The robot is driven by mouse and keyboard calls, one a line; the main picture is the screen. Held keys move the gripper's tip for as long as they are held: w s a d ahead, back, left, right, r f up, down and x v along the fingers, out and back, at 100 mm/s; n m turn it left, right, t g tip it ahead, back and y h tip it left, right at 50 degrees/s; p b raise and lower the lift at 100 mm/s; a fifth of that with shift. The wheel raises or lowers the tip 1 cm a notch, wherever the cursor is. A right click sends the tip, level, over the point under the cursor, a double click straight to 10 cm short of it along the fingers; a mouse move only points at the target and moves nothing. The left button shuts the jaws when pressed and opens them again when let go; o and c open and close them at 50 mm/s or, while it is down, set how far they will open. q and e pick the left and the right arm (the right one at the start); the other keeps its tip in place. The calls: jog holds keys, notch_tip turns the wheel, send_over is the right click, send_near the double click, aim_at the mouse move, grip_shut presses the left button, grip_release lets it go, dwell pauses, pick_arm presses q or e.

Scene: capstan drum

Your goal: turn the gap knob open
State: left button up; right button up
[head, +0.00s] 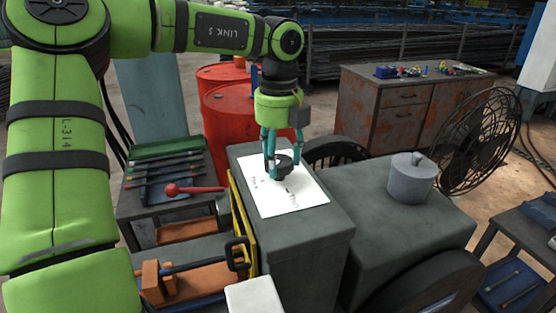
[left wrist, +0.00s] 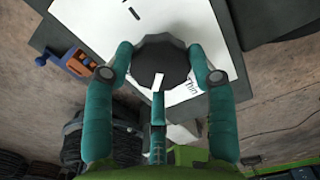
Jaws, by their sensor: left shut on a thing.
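The gap knob (head: 286,165) is a dark, many-sided knob on a white printed sheet (head: 305,197) on top of a dark grey housing. It also shows in the left wrist view (left wrist: 160,62), with a white pointer mark on its face. My left gripper (head: 278,158) comes down on the knob from above. In the left wrist view its teal fingers (left wrist: 163,75) stand on either side of the knob, shut on it. Part of the printed lettering is hidden behind the gripper and knob. My right gripper is not in view.
A grey cylinder with a small top knob (head: 411,178) stands on the housing at right. A red-knobbed lever (head: 172,190) sticks out at left, near a tool tray (head: 165,165). Red drums (head: 233,120) stand behind the gripper; a fan (head: 480,140) stands at right.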

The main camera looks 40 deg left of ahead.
pick_arm(q)
jog(key=m, duration=0.3)
jog(key=shift+s+d+f, duration=0.1)
jog(key=shift+s+f, duration=0.1)
jog(key=shift+f, duration=0.05)
jog(key=m, duration=0.3)
jog(key=shift+m, duration=0.3)
jog(key=m, duration=1)
jog(key=shift+p, duration=0.4)
jog(key=m, duration=0.3)
jog(key=shift+a+m+p, duration=0.2)
jog(key=shift+m+p, duration=0.1)
jog(key=m, duration=0.3)
jog(key=shift+p, duration=0.3)
jog(key=shift+w+m, duration=0.15)
jog(key=shift+m, duration=1.65)
jog(key=shift+r+p, duration=0.1)
jog(key=shift+p, duration=0.2)
jog(key=shift+a, duration=0.1)
